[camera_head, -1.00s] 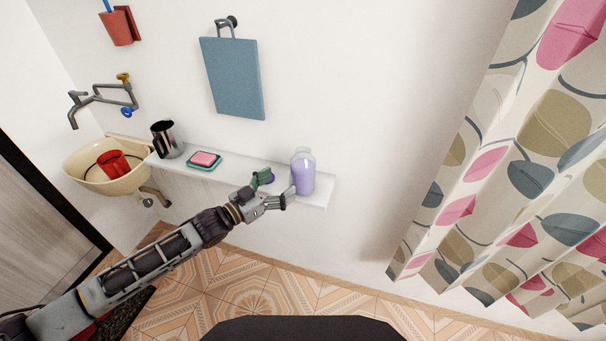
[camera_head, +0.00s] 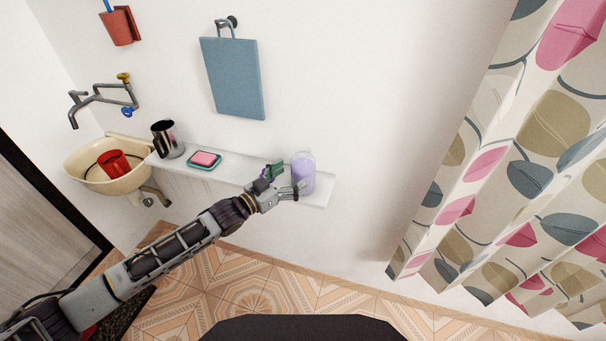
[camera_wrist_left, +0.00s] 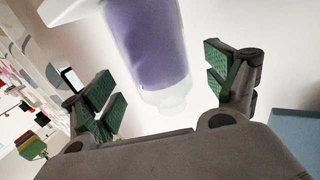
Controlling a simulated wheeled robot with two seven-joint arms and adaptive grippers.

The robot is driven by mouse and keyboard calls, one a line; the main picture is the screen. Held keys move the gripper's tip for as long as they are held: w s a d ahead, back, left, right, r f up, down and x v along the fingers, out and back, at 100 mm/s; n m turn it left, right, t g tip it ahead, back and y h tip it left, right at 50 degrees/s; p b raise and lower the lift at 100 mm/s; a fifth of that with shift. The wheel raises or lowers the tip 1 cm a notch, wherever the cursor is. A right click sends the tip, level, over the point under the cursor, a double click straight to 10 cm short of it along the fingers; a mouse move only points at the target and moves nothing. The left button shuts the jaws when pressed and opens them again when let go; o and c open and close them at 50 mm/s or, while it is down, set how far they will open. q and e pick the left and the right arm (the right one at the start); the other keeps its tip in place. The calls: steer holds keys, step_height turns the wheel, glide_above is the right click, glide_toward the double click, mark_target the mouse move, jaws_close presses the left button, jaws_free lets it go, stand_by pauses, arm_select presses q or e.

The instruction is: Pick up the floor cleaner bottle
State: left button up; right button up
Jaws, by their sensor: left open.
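The floor cleaner bottle (camera_head: 304,174) is translucent with purple liquid and stands upright near the right end of the white shelf (camera_head: 318,198). My left gripper (camera_head: 288,181) is open, just left of the bottle in the head view, with its fingers reaching toward the bottle's side. In the left wrist view the bottle (camera_wrist_left: 145,45) is ahead between the two green-padded fingers, with a visible gap to each finger. Its clear cap end points down in that picture. My right gripper is in neither view.
On the shelf, left of the gripper, are a pink soap in a green dish (camera_head: 205,160) and a metal jug (camera_head: 166,139). A basin (camera_head: 100,178) with a red mug (camera_head: 113,162) is further left. A blue board (camera_head: 233,78) hangs above. A patterned curtain (camera_head: 520,180) is at right.

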mark_target(301, 170)
arm_select(q)
steer(key=shift+x, duration=1.1)
steer(key=shift+p+x, duration=0.35)
steer(key=shift+x, duration=0.75)
steer(key=shift+w+d, duration=0.2)
steer(key=shift+d, duration=0.1)
steer(key=shift+f, duration=0.1)
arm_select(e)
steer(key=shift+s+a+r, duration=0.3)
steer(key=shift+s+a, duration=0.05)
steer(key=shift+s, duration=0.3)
arm_select(q)
steer(key=shift+c, duration=0.2)
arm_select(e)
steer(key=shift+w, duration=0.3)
arm_select(q)
steer(key=c, duration=1.4)
steer(key=shift+c, duration=0.3)
